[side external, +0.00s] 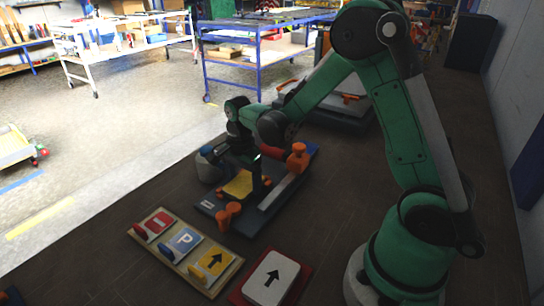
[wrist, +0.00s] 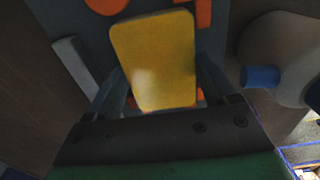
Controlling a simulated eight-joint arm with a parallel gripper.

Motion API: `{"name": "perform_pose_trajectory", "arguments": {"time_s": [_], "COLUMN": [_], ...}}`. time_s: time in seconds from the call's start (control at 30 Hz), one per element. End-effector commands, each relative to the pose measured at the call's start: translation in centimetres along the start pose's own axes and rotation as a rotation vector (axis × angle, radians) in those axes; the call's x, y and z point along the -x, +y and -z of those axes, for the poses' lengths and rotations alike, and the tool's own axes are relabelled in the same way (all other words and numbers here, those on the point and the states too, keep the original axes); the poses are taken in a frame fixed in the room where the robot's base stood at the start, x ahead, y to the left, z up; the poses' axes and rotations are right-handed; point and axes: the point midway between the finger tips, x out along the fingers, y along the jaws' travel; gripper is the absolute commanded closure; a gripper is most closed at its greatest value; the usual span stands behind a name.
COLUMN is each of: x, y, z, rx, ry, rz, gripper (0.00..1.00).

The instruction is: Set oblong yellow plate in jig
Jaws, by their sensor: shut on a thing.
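The oblong yellow plate (side external: 238,186) is blank, with rounded corners. In the wrist view the plate (wrist: 155,60) fills the space between the fingers of my gripper (wrist: 160,88), which is shut on it. In the side view my gripper (side external: 252,178) is over the jig, a dark blue base (side external: 240,226) with orange knobs (side external: 228,214) and a grey bar (side external: 283,190). The plate is over the base, among the orange parts. I cannot tell whether it touches the base. The gripper hides part of the plate in the side view.
A wooden rack (side external: 172,256) holds red, blue "P" and yellow arrow signs in front of the jig. A grey round object with a blue end (wrist: 262,77) stands beside the jig. Floor left of the rack is clear.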

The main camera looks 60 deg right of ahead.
Motion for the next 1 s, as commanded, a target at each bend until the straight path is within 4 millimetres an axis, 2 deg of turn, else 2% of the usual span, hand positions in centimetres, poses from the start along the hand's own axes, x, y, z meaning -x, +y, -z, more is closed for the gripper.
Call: {"name": "perform_pose_trajectory", "arguments": {"time_s": [0.27, 0.3, 0.33, 1.0], "x": [0.00, 0.00, 0.00, 0.05], "y": [0.00, 0.00, 0.01, 0.01], "z": [0.00, 0.00, 0.00, 0.00], "rx": [0.000, 0.000, 0.000, 0.000], "ry": [0.000, 0.000, 0.000, 0.000], "rz": [0.000, 0.000, 0.000, 0.000], "gripper": [0.74, 0.10, 0.02, 0.00]}}
